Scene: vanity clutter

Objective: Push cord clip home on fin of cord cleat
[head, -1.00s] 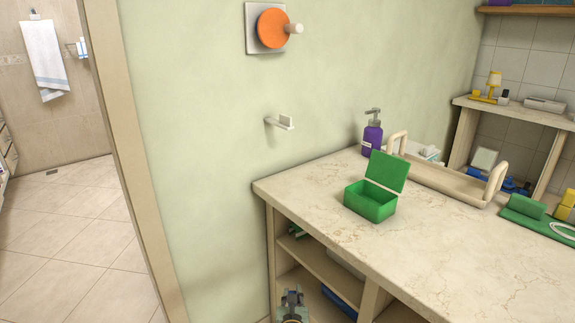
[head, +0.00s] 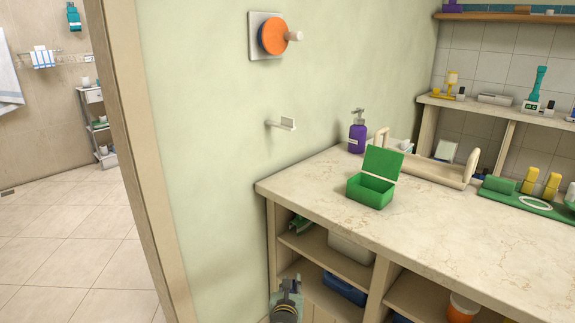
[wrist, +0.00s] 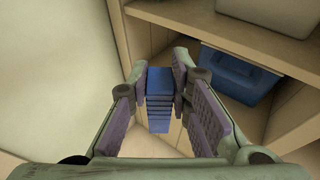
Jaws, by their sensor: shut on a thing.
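A white bracket with a small upright fin at its end (head: 284,124), which looks like the cord cleat, sticks out of the green wall left of the counter. My gripper (wrist: 160,92) is low in front of the cabinet; part of it shows at the bottom edge of the head view (head: 287,287). In the wrist view its fingers are shut on a blue ribbed block (wrist: 159,112), which looks like the cord clip. The block is well below the bracket and apart from it. I cannot make it out in the head view.
An orange disc with a peg (head: 273,37) is on the wall above the bracket. The marble counter (head: 330,205) holds an open green box (head: 371,188) and a purple pump bottle (head: 357,136). Open shelves (head: 340,262) with a blue bin (wrist: 236,75) are close to my gripper.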

